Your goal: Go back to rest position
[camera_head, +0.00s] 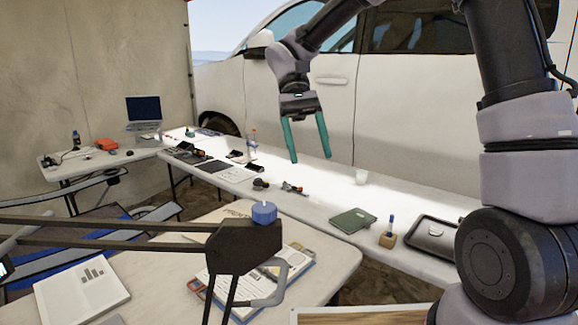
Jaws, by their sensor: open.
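My gripper (308,155) hangs from my raised arm in the upper middle of the view. Its two teal fingers point down and stand apart, with nothing between them. It is in the air above the long white table (315,212), in front of the white vehicle. My arm rises on the right side and bends over at the top; its upper bend is cut off by the frame.
A white vehicle (400,110) stands behind. A nearer table (165,265) holds books and a blue-capped item (264,212).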

